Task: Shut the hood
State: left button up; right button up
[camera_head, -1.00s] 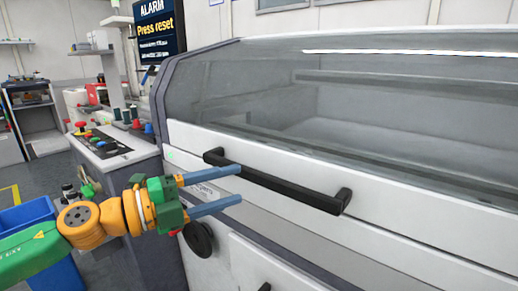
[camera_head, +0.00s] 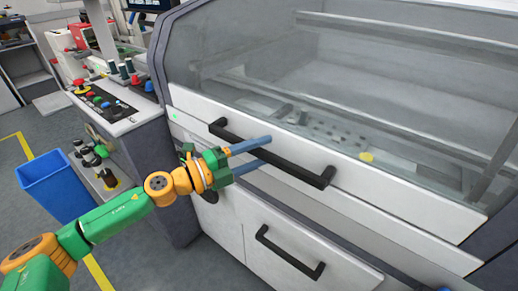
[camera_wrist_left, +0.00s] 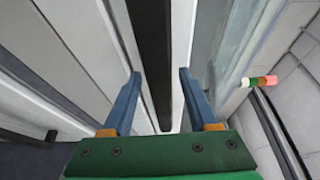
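The hood (camera_head: 400,75) is a large clear cover on the white machine, with a white front strip along its lower edge. A black bar handle (camera_head: 300,172) is fixed to that strip. I cannot tell whether the hood is fully down. My left gripper (camera_head: 266,151) is at the handle's middle, its two blue fingers apart. In the left wrist view, the handle (camera_wrist_left: 152,45) runs between the open fingers (camera_wrist_left: 158,74) with space on both sides. Whether the fingertips reach past the bar is unclear. My right gripper is not in view.
A second black handle (camera_head: 288,253) is on the white panel below. A control panel with coloured knobs (camera_head: 104,102) stands left of the machine. A blue bin (camera_head: 58,187) is on the floor near my left arm.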

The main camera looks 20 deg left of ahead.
pick_arm(q)
grip_shut()
dwell(1.2)
